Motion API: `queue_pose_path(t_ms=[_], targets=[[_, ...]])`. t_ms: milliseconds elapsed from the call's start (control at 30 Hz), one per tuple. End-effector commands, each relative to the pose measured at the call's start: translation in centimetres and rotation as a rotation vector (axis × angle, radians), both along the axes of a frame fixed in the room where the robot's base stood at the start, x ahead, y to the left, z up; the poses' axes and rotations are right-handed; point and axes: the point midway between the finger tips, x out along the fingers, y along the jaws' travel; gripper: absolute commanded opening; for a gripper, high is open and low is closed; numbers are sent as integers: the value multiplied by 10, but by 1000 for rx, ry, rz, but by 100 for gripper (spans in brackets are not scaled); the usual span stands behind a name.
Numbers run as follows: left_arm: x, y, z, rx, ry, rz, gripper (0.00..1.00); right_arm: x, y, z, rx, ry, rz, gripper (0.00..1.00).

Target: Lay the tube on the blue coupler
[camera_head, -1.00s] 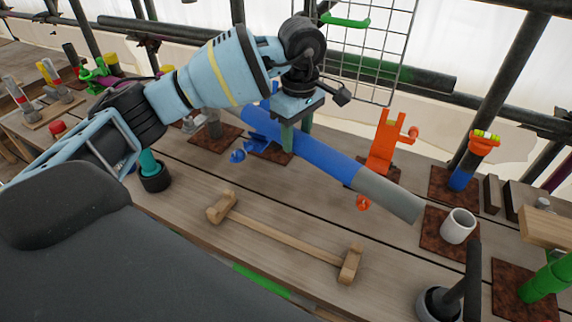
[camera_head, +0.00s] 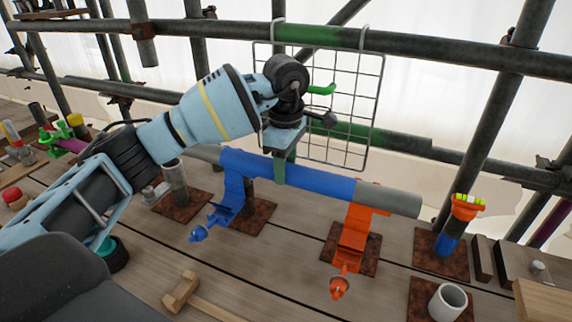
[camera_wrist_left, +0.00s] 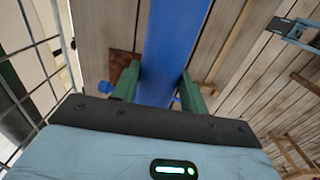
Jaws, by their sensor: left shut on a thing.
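The tube (camera_head: 318,186) is blue in the middle with grey ends. My left gripper (camera_head: 284,172) is shut on its blue middle, and the wrist view shows the green fingers (camera_wrist_left: 158,92) on both sides of it. The blue coupler (camera_head: 233,194) stands on a rusty plate under the left part of the tube, its flap hanging open toward me. The orange coupler (camera_head: 353,238) stands open under the right part. The tube lies across or just above both; I cannot tell whether it touches them. My right gripper is not in view.
A wire mesh panel (camera_head: 345,120) hangs close behind my gripper from scaffold bars (camera_head: 440,52). A post with an orange top (camera_head: 466,208) stands right of the tube's end.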

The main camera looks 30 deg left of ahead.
Motion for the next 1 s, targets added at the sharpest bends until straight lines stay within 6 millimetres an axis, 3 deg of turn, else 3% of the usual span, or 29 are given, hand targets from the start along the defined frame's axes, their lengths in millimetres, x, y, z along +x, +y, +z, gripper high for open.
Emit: queue_pose_path(t_ms=[167,1000], targets=[[0,-2,5,-2,-7,-1,0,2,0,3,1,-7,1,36],[0,-2,-45,-2,-3,-1,0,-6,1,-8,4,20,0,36]])
